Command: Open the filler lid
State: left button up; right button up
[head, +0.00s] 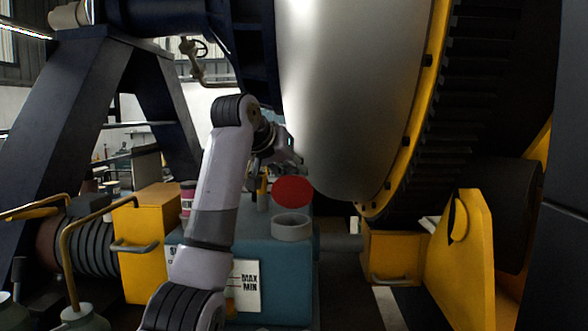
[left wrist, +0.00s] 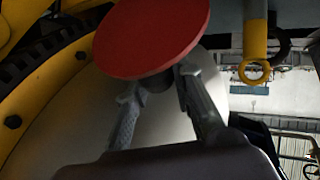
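The filler lid, a round red disc (head: 293,191), stands tilted up above the grey filler neck (head: 291,227) on the blue-green tank (head: 275,265). The neck's mouth is uncovered. My left gripper (head: 290,165) is just above and behind the lid in the head view. In the left wrist view the lid (left wrist: 150,38) lies across the fingertips, and my left gripper (left wrist: 156,82) has its two fingers on either side of a dark knob-like part under the disc. It looks shut on that part, though the contact is partly shaded. My right gripper is not in view.
A large pale metal drum end (head: 345,95) with a yellow rim is close behind the lid. A yellow box (head: 150,240) and bent yellow handles stand at the left. A yellow bracket (head: 465,255) stands at the right. A MAX/MIN label (head: 246,285) is on the tank front.

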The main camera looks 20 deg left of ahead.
pick_arm(q)
jog(key=o, duration=0.4)
jog(key=shift+w+a+f, duration=0.25)
jog(key=shift+w+f, duration=0.15)
jog(key=shift+f, duration=0.25)
jog(key=shift+o, duration=0.2)
jog(key=shift+s+d+r, duration=0.1)
jog(key=shift+s+r, duration=0.3)
jog(key=shift+r, duration=0.05)
jog(key=v, duration=1.1)
